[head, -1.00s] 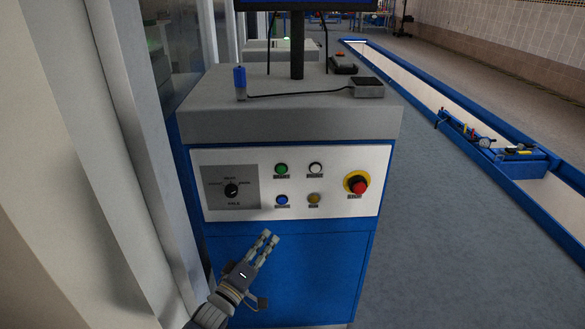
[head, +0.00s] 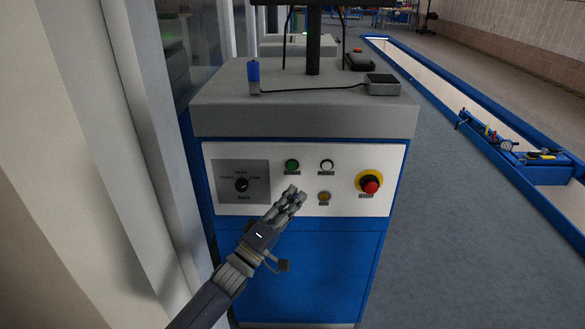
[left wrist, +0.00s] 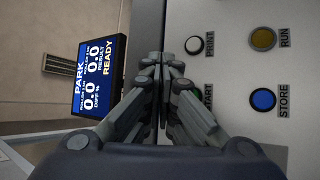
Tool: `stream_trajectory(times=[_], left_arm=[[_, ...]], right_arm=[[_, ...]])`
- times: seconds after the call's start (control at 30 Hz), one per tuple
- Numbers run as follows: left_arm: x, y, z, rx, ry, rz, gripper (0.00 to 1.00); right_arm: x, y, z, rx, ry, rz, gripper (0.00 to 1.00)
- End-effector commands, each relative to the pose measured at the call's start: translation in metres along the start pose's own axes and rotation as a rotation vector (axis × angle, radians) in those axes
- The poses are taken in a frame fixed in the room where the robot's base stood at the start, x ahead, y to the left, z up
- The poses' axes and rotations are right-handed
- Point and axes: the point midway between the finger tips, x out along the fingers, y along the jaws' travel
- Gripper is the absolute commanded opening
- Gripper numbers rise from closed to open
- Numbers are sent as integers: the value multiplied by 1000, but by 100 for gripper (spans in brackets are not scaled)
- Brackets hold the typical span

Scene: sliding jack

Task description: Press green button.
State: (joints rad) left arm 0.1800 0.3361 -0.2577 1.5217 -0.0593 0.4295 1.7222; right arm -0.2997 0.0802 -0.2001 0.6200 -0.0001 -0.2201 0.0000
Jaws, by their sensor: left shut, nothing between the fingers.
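The green button (head: 292,165) is at the upper left of the button group on the white control panel (head: 385,157). My left gripper (head: 297,192) is shut and empty. In the head view its fingertips show just below the green button, overlapping the place of the blue button. In the left wrist view the shut fingers (left wrist: 162,62) cover most of the START button's area, and only part of its label shows. I cannot tell whether the fingertips touch the panel. My right gripper is not in view.
Nearby are a white button (head: 327,165), a yellow button (head: 324,197), a rotary switch (head: 241,185) and a red emergency stop (head: 370,184). The blue STORE button (left wrist: 263,100) shows in the wrist view. A screen (left wrist: 93,80) reads PARK and READY.

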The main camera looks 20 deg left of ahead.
Motion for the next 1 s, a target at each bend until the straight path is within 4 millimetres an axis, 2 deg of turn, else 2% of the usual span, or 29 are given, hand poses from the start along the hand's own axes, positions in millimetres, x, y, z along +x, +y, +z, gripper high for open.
stream_trajectory(times=[0.4,0.63,1.0], left_arm=[[38,-32,-28,2,1,1,0],[52,-40,-39,1,0,0,0],[56,-41,-41,0,1,-1,0]], right_arm=[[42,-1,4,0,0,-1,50],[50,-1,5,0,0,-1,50],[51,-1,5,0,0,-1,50]])
